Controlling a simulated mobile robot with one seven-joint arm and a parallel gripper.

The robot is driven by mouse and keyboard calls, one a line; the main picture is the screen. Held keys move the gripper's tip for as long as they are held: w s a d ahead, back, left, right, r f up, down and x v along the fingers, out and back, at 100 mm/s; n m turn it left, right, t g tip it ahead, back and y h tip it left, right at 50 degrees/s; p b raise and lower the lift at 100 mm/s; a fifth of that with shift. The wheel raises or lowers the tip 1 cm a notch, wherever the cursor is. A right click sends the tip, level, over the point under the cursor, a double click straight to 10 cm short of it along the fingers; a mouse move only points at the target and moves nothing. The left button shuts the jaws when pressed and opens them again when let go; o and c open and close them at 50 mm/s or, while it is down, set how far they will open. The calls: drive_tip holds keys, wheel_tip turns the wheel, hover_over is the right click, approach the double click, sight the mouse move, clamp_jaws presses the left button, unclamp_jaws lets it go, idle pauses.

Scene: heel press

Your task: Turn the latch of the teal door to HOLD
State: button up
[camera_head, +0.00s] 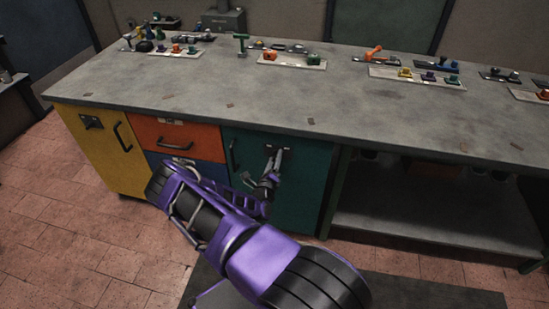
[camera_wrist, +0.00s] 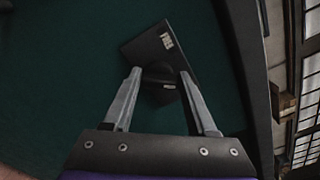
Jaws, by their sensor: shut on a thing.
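The teal door (camera_head: 306,190) is shut in the front of the workbench, with a dark handle (camera_head: 232,155) at its left. Its latch is a dark plate (camera_wrist: 147,44) with a dark knob (camera_wrist: 158,72), seen in the wrist view. A white label on the plate appears to read FREE; another small pale mark lies lower, between the fingers, too small to read. My gripper (camera_head: 276,158) is at the door's upper middle. In the wrist view its two grey fingers (camera_wrist: 161,78) are shut on the knob, which hides part of the plate.
An orange drawer (camera_head: 170,134) over a blue one, and a yellow door (camera_head: 95,155), are left of the teal door. An open shelf (camera_head: 420,210) is to the right. The grey benchtop (camera_head: 220,90) above carries several small fixtures.

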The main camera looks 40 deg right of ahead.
drive_tip(key=shift+m, duration=0.9)
drive_tip(key=shift+p, duration=0.3)
drive_tip(key=o, duration=1.4)
drive_tip(key=shift+c, duration=0.2)
drive_tip(key=shift+s, duration=0.1)
drive_tip(key=p+v, duration=0.1)
drive_tip(key=v, duration=1.6)
drive_tip(key=shift+s+a, duration=0.1)
